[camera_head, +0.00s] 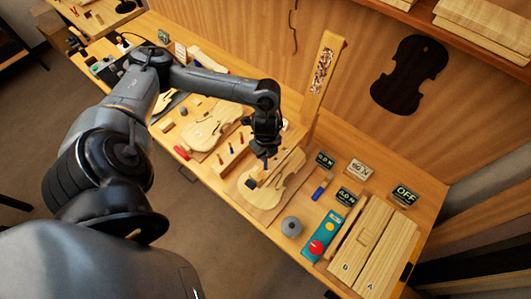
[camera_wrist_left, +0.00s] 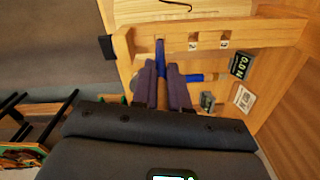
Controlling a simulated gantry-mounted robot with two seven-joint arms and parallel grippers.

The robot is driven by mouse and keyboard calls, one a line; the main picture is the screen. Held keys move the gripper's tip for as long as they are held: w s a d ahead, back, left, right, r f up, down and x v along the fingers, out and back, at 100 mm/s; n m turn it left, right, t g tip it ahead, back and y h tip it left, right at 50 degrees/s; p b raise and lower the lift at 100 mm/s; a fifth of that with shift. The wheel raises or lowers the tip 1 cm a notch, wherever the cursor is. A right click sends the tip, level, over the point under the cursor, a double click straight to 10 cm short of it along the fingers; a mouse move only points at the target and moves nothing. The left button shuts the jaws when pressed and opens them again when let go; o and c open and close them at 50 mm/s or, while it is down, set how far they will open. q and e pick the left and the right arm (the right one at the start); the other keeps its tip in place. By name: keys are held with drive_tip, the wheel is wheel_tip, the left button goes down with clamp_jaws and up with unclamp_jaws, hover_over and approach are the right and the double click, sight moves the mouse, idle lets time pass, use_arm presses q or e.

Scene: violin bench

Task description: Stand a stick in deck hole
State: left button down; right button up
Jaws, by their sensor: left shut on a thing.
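My left gripper (camera_head: 265,152) is low over the pale violin body (camera_head: 289,184) on the bench. In the left wrist view, the gripper's two dark fingers (camera_wrist_left: 163,85) are shut on an upright-looking blue stick (camera_wrist_left: 160,51). The stick's far end is by the left part of a wooden bar (camera_wrist_left: 260,34) with square openings; I cannot tell whether it is in one. Another blue stick (camera_wrist_left: 195,78) lies across behind the fingers; a blue stick (camera_head: 319,192) also lies right of the violin body in the head view. My right gripper is not in view.
A slotted wooden block (camera_head: 228,157) and another violin plate (camera_head: 207,128) stand to the left. A tall wooden post (camera_head: 320,78) rises behind.

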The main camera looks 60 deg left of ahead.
use_arm(q)
drive_tip(key=shift+p, duration=0.3)
idle(0.4)
drive_tip(key=b, duration=0.3)
hover_over(265, 168)
drive_tip(key=shift+w+a+f, duration=0.1)
drive_tip(key=shift+a+f, duration=0.05)
drive_tip(key=shift+f, duration=0.9)
drive_tip(key=shift+w+a+f, duration=0.1)
drive_tip(key=shift+a+f, duration=0.05)
drive_tip(key=shift+f, duration=0.85)
drive_tip(key=shift+f+b, duration=0.4)
drive_tip(key=shift+f, duration=0.55)
drive_tip(key=shift+f+b, duration=0.6)
drive_tip(key=shift+f, duration=0.3)
drive_tip(key=shift+f+b, duration=0.8)
drive_tip(key=shift+f, duration=0.45)
drive_tip(key=shift+r, duration=0.15)
